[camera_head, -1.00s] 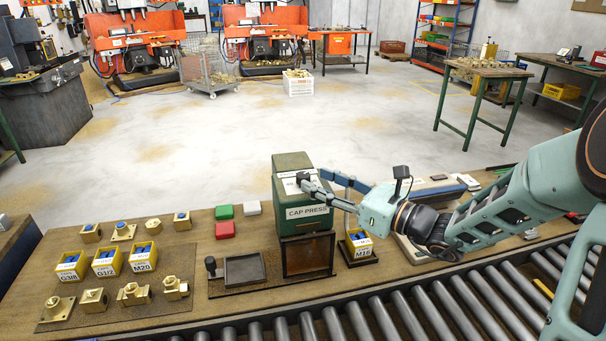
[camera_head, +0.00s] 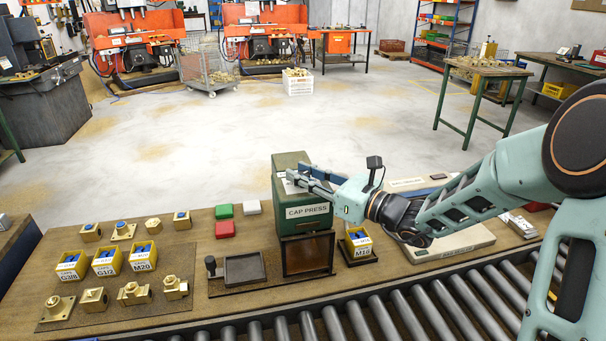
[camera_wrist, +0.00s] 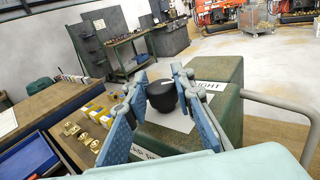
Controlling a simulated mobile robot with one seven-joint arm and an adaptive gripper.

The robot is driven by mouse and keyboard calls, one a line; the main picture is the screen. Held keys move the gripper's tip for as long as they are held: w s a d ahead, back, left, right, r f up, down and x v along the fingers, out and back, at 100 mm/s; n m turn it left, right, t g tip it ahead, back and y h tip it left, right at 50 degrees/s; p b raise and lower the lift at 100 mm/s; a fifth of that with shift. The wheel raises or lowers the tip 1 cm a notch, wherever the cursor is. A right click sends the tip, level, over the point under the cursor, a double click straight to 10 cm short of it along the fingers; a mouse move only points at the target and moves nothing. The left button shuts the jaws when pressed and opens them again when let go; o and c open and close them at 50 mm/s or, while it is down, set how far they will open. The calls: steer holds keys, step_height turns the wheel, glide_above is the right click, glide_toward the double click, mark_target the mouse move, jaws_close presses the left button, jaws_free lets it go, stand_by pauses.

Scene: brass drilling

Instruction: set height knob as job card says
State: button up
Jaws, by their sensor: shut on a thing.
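The green cap press (camera_head: 300,200) stands on the bench. Its black height knob (camera_wrist: 162,97) rises from the pale plate on its top in the wrist view. A label partly reading "IGHT" (camera_wrist: 208,86) lies beside the knob. My gripper (camera_head: 298,177) is over the press top. In the wrist view, its two blue-padded fingers (camera_wrist: 162,84) are on either side of the knob, shut on it. The fingers hide the knob in the head view. I cannot make out a knob setting or a readable job card.
Yellow bins (camera_head: 105,262) and brass fittings (camera_head: 134,293) are to the left. A bin marked M16 (camera_head: 361,246) stands just right of the press. Green, red and white blocks (camera_head: 225,229) lie left of it. A roller conveyor (camera_head: 400,308) runs along the front.

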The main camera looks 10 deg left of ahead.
jaws_close()
steer(key=shift+n+g+p, duration=0.3)
steer(key=shift+g, duration=0.1)
steer(key=shift+r+n+g+y+p, duration=0.15)
steer(key=shift+n+g+y+p, duration=0.4)
steer(key=shift+g, duration=0.25)
steer(key=n+g+y+p, duration=0.1)
steer(key=n+g+p, duration=0.1)
steer(key=n+g, duration=0.1)
steer(key=shift+w+g, duration=0.1)
steer(key=shift+g, duration=0.7)
steer(key=n+g, duration=0.1)
steer(key=g, duration=0.1)
steer(key=n+g, duration=0.2)
steer(key=n+g+h+p, duration=0.1)
steer(key=g, duration=0.2)
steer(key=shift+f+n, duration=0.25)
steer(key=shift+n+g+h, duration=0.65)
steer(key=shift+n+g, duration=0.35)
steer(key=shift+g, duration=0.5)
steer(key=shift+r+n+g+h, duration=0.1)
steer(key=shift+n+g+h, duration=0.3)
steer(key=shift+g, duration=0.1)
